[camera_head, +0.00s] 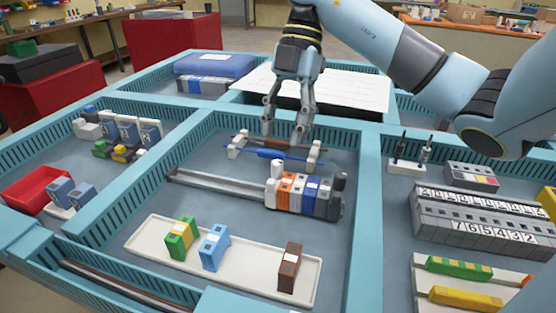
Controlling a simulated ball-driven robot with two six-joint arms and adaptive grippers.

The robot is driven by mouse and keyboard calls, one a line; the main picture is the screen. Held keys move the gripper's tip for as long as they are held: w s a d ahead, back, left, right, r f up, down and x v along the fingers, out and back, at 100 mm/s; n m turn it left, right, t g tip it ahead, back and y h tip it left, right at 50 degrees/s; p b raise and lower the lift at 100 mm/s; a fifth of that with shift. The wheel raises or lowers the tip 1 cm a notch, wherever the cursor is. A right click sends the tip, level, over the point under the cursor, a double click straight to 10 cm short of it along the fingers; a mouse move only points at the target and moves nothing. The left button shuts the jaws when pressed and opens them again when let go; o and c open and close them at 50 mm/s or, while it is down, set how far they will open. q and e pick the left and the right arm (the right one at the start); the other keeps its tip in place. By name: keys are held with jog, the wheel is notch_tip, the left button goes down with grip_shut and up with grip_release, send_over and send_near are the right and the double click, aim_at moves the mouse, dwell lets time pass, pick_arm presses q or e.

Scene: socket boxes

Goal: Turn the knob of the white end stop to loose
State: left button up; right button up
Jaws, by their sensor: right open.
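The white end stop (272,190) stands at the left end of a row of coloured terminal blocks (305,194) on a metal rail (215,188) in the middle compartment. Its knob (277,168) sticks up on top; its setting is too small to read. My right gripper (283,140) points down, open and empty, with its fingers apart. In the picture its fingertips are just above the knob, over the blue rod (270,154). I cannot tell its exact height or distance from the knob. My left gripper is not in view.
A dark grey end block (335,190) closes the row on the right. White holders (235,149) stand by the blue rod. In front lies a white tray (150,236) with green, blue and brown blocks. Blue slotted walls (367,220) divide the compartments.

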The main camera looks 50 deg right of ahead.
aim_at(277, 161)
jog(key=b+x, duration=0.3)
jog(key=x, duration=0.2)
jog(key=shift+f, duration=0.3)
grip_shut()
